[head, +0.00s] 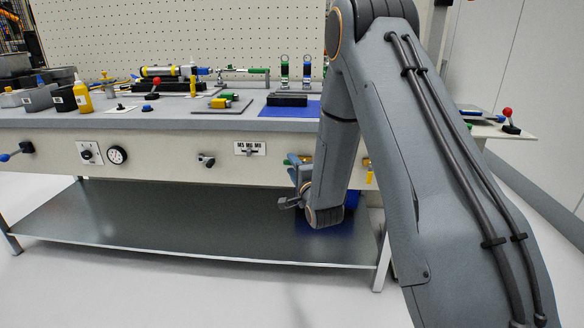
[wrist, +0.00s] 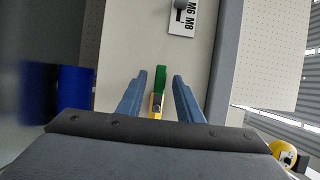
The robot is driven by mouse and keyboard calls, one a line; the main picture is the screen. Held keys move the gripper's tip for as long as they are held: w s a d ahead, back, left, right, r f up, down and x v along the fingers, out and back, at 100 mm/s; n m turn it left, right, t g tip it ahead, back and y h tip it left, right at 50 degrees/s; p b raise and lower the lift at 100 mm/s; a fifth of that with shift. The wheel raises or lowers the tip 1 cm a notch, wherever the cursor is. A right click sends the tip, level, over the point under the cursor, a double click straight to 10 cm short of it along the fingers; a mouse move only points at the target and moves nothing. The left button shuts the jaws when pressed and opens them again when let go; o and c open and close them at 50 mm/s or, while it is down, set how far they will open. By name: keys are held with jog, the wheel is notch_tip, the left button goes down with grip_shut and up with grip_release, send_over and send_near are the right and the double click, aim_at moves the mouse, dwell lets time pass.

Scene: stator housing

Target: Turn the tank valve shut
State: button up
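A valve with a green lever (wrist: 160,79) and a yellow body (wrist: 156,104) shows in the wrist view, in front of the bench's pale front panel. I take it to be the tank valve. My gripper (wrist: 159,76) is open, with one blue-grey finger on each side of the lever and a visible gap on both sides. A blue tank (wrist: 76,95) stands at the left in the wrist view.
The M5 M6 M8 label plate (head: 249,149) is on the front panel, left of my gripper. A gauge (head: 117,155) and a knob plate (head: 88,152) are further left. The lower shelf (head: 180,225) is mostly bare. Tools and bottles crowd the benchtop.

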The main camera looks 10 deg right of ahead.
jog(key=shift+w, duration=0.4)
grip_shut()
jog(key=shift+d, duration=0.1)
